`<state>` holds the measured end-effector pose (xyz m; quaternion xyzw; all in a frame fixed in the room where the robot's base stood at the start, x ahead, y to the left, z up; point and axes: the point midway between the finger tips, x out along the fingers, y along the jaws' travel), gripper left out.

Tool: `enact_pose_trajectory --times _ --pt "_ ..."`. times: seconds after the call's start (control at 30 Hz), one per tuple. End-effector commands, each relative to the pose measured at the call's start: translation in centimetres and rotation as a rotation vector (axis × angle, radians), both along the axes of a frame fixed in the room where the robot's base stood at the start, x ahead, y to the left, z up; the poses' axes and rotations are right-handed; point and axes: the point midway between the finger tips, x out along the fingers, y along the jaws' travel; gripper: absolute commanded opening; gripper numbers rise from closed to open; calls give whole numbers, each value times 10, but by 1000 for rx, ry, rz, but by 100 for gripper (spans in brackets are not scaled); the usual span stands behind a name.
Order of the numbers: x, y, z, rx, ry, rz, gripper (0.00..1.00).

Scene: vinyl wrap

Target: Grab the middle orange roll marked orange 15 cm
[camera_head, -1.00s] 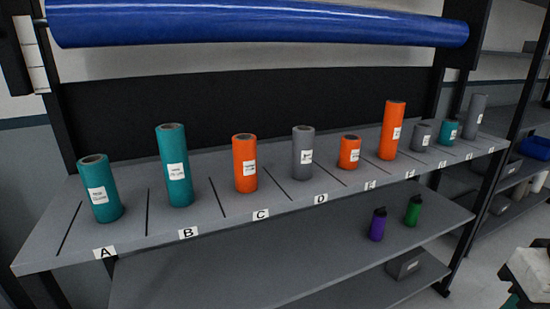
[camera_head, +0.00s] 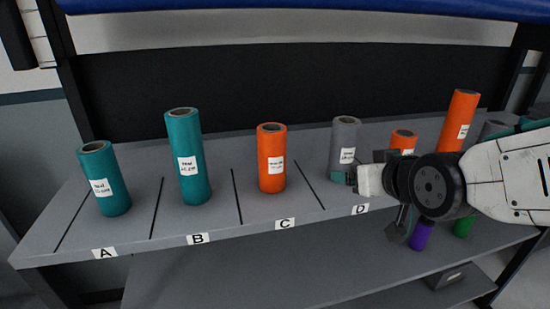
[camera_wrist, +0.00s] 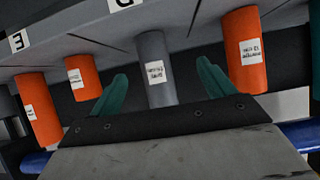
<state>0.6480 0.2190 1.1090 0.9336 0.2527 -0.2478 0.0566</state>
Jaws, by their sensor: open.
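The middle orange roll (camera_head: 271,160) stands upright on the shelf above the C label, with a white label on its front. It also shows at the right in the wrist view (camera_wrist: 241,75), upside down, with its label reading about 15 cm. My gripper (camera_head: 345,178) is open and empty, in front of the grey roll (camera_head: 345,135) at D, to the right of the orange roll. In the wrist view the grey roll (camera_wrist: 152,45) appears between my two teal fingers (camera_wrist: 162,70), and the orange roll lies outside the right finger.
Two teal rolls (camera_head: 187,145) (camera_head: 102,175) stand at B and A. A short orange roll (camera_head: 403,138) and a tall orange roll (camera_head: 459,115) stand right of D, partly behind my arm. Black lines divide the grey shelf (camera_head: 215,222). Purple and green bottles are below.

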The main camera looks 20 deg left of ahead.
Motion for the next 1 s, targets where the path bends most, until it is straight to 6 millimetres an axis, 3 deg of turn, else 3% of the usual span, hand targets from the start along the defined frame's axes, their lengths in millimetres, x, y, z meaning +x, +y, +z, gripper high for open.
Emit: enact_pose_trajectory --times 0.03,0.1,0.2,0.3,0.53,1.0 --pt "1 33 -2 35 -62 49 81" --pt "1 71 2 97 -162 100 81" --pt "-5 111 9 174 -275 152 81" --pt "-14 136 14 230 -350 186 81" --pt "-19 162 20 289 -425 214 81" --pt "29 198 23 290 -426 213 81"
